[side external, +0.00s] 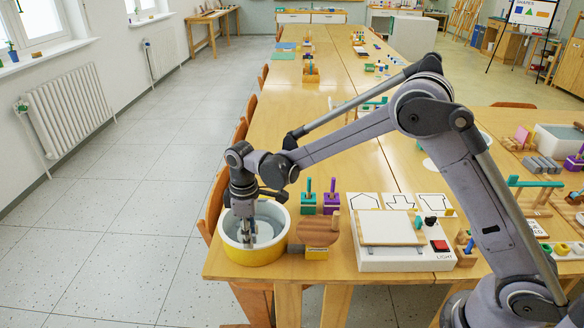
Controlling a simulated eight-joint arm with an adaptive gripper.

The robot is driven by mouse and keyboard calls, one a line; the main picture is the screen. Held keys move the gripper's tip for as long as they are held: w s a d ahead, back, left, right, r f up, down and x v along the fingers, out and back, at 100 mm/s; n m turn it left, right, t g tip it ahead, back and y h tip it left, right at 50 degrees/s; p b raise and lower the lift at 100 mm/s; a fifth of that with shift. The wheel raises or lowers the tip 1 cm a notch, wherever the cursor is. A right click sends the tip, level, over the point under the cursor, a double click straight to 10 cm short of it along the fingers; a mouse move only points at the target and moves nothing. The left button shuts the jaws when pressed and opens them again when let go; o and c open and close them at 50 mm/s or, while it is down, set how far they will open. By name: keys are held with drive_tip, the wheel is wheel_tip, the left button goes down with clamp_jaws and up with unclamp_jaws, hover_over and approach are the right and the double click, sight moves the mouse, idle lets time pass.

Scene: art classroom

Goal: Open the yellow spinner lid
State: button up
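The yellow spinner (253,254) is a round yellow tub with a pale rim, at the front left corner of the table. Its inside shows from above, with a light grey round surface (265,231) in it. I cannot make out a separate lid on it. My gripper (247,241) points down inside the rim, left of the middle. The fingertips are small and dark against the grey, and contact or a gap between them cannot be told. My wrist hides part of the far rim.
Green (308,203) and purple (331,202) blocks stand behind. A white light box (392,240) lies further right. The table edge is close in front and left.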

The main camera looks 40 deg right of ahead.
clamp_jaws()
drive_tip(key=shift+r, duration=0.1)
